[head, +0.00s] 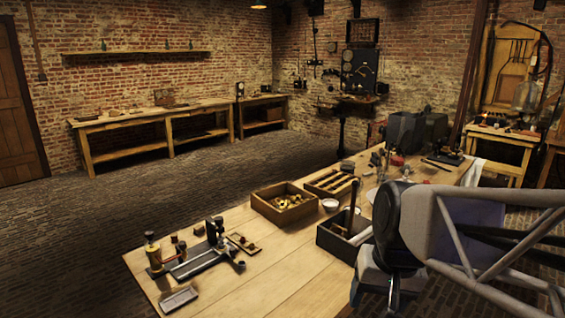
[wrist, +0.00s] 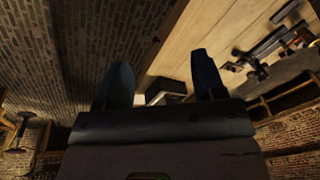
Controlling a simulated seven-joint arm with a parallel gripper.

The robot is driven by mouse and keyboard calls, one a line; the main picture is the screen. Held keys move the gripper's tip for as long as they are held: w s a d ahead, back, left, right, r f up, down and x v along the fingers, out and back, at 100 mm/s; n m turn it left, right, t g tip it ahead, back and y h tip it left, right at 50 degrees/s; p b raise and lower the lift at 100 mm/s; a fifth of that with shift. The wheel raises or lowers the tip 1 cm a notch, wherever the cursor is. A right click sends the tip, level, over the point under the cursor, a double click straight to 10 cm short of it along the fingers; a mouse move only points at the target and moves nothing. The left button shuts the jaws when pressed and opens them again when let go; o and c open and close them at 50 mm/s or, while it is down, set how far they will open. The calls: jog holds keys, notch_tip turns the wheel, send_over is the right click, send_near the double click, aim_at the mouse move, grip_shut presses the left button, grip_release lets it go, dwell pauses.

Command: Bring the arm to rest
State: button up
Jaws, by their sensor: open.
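My gripper (wrist: 162,78) shows in the wrist view with its two dark blue fingers wide apart and nothing between them. Its view takes in the table's edge and the brick floor at a slant. In the head view my arm is at the right, in front of the long wooden table (head: 225,290), and covers part of its near right side. The fingertips cannot be made out clearly there. No held object shows.
On the table stand a brass and black apparatus (head: 200,262), a box of brass parts (head: 284,222), a divided tray (head: 331,200) and a dark open box (head: 335,245) close to my arm. A small metal tray (head: 179,298) lies at the front. The floor at left is clear.

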jog(key=s+d+f+n+h, duration=0.1)
jog(key=s+d+f, duration=0.1)
jog(key=s, duration=0.4)
jog(key=shift+d+t+h, duration=0.3)
jog(key=shift+d+t, duration=0.05)
jog(key=shift+t, duration=0.05)
